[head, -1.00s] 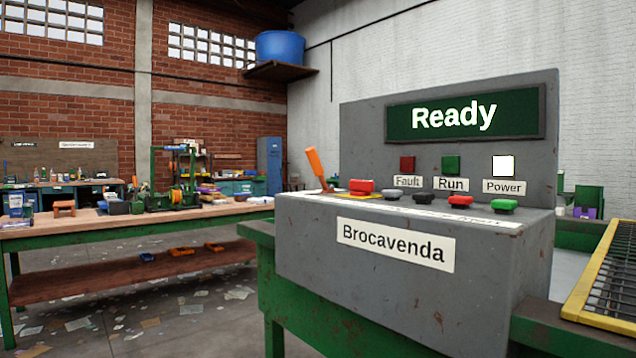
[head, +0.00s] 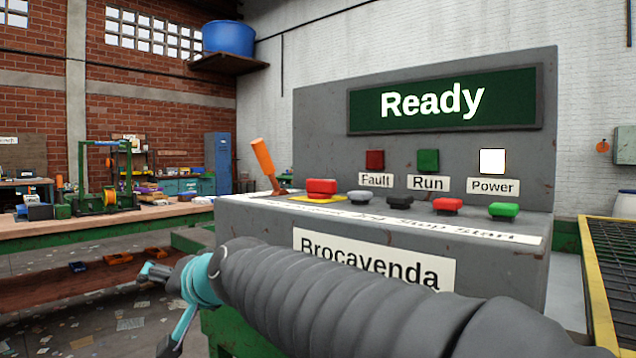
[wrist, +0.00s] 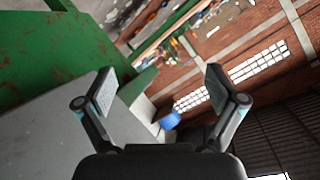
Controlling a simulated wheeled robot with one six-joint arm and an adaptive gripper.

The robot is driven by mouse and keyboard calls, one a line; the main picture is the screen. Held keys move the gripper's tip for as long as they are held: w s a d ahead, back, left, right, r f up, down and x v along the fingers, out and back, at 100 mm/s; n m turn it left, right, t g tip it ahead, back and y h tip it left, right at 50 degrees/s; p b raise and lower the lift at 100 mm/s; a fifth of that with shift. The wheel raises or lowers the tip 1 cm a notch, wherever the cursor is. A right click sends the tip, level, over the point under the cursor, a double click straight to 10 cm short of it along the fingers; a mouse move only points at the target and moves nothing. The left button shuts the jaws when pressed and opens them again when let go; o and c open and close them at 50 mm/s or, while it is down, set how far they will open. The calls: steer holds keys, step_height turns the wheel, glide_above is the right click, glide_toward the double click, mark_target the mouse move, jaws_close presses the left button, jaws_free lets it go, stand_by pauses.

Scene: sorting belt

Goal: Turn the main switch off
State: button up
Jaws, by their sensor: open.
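The grey control console (head: 265,232) carries an orange lever (head: 263,158) at the left end of its top, which looks like the main switch. The lever stands up, tilted a little to the left. Its own label cannot be read. The screen (head: 430,100) reads "Ready" and the Power lamp (head: 492,161) is lit white. My gripper (head: 158,308) is open, in front of and below the lever at the console's left front. In the wrist view my gripper (wrist: 160,88) has its fingers apart and empty, with no lever seen between them.
A red mushroom button (head: 321,187) on a yellow plate sits right of the lever, then grey, black, red and green buttons. A workbench (head: 50,232) stands behind on the left. A yellow-edged belt (head: 600,290) is at the right. The console's green stand (wrist: 45,55) shows in the wrist view.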

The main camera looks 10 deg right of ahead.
steer(key=w+a+r+m+t+y, duration=0.1)
steer(key=w+a+r+m+t, duration=0.15)
steer(key=r, duration=0.45)
steer(key=w+a+r+m+t, duration=0.2)
steer(key=w+a+r, duration=0.15)
steer(key=r, duration=0.35)
steer(key=w+d+r+m+t+h, duration=0.2)
steer(key=r+m+t+h, duration=0.1)
steer(key=r+m, duration=0.35)
steer(key=w+d+r+m+t+h, duration=0.2)
steer(key=r+m+t+h, duration=0.15)
steer(key=r+m, duration=0.3)
steer(key=d+r+m+h, duration=0.4)
steer(key=d+m+h, duration=0.2)
steer(key=m+h, duration=0.3)
steer(key=m+g+h, duration=0.4)
steer(key=m+g, duration=1)
steer(key=m, duration=0.5)
glide_toward(321, 181)
steer(key=b+x, duration=0.1)
steer(key=x, duration=0.4)
steer(key=b+x, duration=0.1)
steer(key=x, duration=0.5)
steer(key=shift+w+a+r, duration=0.15)
steer(key=shift+w+a, duration=0.05)
steer(key=shift+w, duration=0.05)
